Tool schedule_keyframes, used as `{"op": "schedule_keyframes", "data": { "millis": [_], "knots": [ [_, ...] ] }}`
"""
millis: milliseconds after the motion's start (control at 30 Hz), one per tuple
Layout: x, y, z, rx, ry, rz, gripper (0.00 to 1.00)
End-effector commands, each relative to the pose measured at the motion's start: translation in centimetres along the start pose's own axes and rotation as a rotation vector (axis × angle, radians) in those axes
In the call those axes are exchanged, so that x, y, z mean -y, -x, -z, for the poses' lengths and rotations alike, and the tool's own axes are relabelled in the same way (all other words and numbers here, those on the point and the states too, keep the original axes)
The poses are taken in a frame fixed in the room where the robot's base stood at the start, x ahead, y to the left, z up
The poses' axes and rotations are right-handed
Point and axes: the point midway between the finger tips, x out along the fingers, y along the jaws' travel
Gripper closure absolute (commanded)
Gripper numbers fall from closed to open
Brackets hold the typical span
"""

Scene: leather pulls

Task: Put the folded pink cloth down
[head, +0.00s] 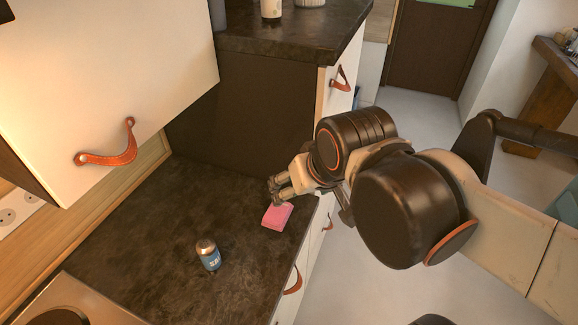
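The folded pink cloth (277,217) is a small flat pad at the right edge of the dark countertop (150,235). My gripper (274,190) is just above and behind the cloth in the picture, its fingers pointing left. The fingertips overlap or nearly meet the cloth's far edge. I cannot tell whether they touch it or whether the cloth rests fully on the counter. The fingers are small and partly hidden by one another, so their opening is unclear.
A small jar with a metal lid and blue label (208,255) stands left of the cloth. A higher dark counter (290,35) rises behind, and a white cupboard door with a leather pull (108,157) hangs at left. A stove edge (75,300) is at lower left.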

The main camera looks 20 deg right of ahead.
Motion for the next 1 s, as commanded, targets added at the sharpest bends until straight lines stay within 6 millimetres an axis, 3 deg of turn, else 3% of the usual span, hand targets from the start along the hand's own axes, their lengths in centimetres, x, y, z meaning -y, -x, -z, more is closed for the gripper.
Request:
{"op": "schedule_keyframes", "data": {
  "millis": [200, 567, 867, 1000],
  "knots": [
    [-0.1, 0.7, -1.1, -0.054, 0.068, 0.002, 0.27],
    [-0.1, 0.8, -1.1, -0.062, 0.077, 0.002, 0.27],
    [-0.2, -2.1, -2.9, -0.061, 0.077, 0.002, 0.27],
    [-0.2, -2.2, -3.0, -0.061, 0.077, 0.002, 0.27]
  ]
}}
